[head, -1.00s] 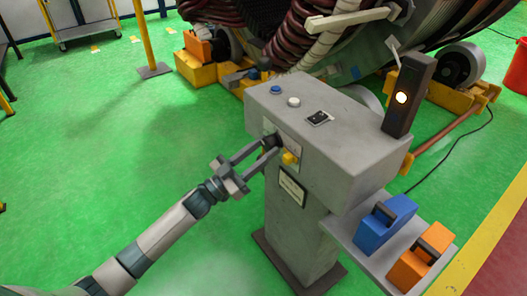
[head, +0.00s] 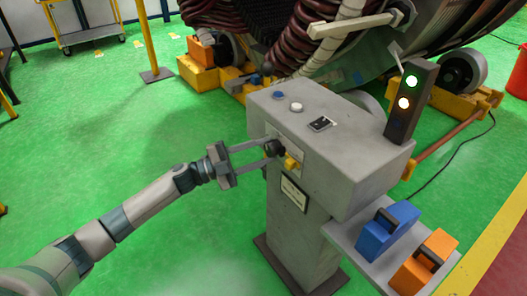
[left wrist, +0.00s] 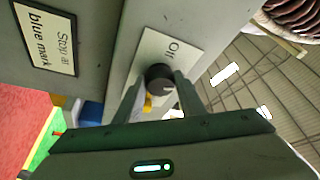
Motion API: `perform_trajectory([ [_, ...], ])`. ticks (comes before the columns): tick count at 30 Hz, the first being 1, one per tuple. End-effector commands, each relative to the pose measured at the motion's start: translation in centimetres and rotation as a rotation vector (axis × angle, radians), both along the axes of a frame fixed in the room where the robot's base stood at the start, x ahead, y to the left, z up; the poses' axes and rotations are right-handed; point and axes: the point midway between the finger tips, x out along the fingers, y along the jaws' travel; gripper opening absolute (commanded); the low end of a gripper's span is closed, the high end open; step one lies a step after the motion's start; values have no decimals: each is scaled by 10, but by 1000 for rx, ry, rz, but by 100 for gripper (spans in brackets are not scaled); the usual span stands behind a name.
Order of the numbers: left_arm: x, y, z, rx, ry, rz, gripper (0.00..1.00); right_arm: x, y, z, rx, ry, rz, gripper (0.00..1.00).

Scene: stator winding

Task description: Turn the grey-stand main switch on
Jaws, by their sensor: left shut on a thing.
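The grey stand (head: 330,150) has a box-shaped head with a dark round main switch knob (head: 274,147) on its near face. A yellow part (head: 291,162) sits beside the knob. My left gripper (head: 268,155) reaches in from the left, its fingers at the knob. In the left wrist view, the two fingers are shut on the dark knob (left wrist: 160,78), one on each side. A pale label plate (left wrist: 168,48) with lettering lies behind it. My right gripper is out of view.
A sign (left wrist: 45,38) reads "Stop at blue mark". The large stator (head: 300,30) stands behind.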

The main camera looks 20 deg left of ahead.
Motion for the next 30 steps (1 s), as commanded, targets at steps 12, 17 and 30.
perform_trajectory([
  [12,0,1,3,226,-173,-2,13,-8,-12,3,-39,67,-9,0],
  [17,0,1,3,261,-201,-1,13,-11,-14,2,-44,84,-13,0],
  [30,0,1,3,274,-212,-1,13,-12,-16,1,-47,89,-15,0],
])
